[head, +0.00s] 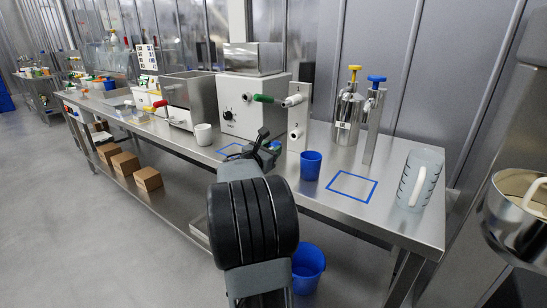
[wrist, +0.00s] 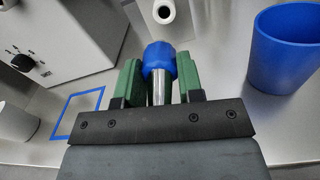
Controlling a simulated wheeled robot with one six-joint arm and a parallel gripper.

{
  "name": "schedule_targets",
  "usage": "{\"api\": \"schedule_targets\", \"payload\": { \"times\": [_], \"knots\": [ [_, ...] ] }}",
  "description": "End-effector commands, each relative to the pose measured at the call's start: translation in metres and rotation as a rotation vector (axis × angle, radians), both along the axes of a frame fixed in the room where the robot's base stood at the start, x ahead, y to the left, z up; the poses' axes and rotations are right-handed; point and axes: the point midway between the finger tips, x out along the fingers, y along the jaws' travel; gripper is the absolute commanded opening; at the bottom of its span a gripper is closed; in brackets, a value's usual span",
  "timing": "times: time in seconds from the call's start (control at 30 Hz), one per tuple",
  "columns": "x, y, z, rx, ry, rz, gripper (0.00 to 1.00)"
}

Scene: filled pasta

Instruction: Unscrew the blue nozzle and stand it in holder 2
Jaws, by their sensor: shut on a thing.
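My gripper (head: 268,146) is over the table in front of the white machine. In the wrist view its green fingers (wrist: 160,78) are closed on the blue nozzle (wrist: 160,58). The nozzle has a blue collar at the fingertip end and a metal stem running back toward the palm. The blue nozzle also shows at the gripper in the head view (head: 275,146), partly hidden by it. A white upright plate (head: 304,116) marked 1 and 2 stands just beyond, with a white holder tube at each number. The lower tube, holder 2 (head: 296,134), looks empty, and an open white tube (wrist: 163,11) lies ahead of the nozzle.
A blue cup (head: 310,165) stands to the right of the gripper, with a blue taped square (head: 352,187) and a clear jug (head: 418,180) further right. The white machine (head: 237,105) stands behind left. Metal canisters (head: 348,118) stand behind right. A white cup (head: 203,134) is left.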

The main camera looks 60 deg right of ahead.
Motion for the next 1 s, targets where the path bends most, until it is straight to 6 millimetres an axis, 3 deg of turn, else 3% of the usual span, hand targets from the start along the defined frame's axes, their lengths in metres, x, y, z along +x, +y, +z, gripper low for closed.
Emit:
{"api": "schedule_targets", "payload": {
  "times": [0.67, 1.0],
  "knots": [
    [-0.006, -0.003, -0.001, -0.006, -0.046, -0.012, 0.06],
    [-0.006, -0.034, 0.001, -0.005, -0.046, -0.014, 0.06]
  ]
}}
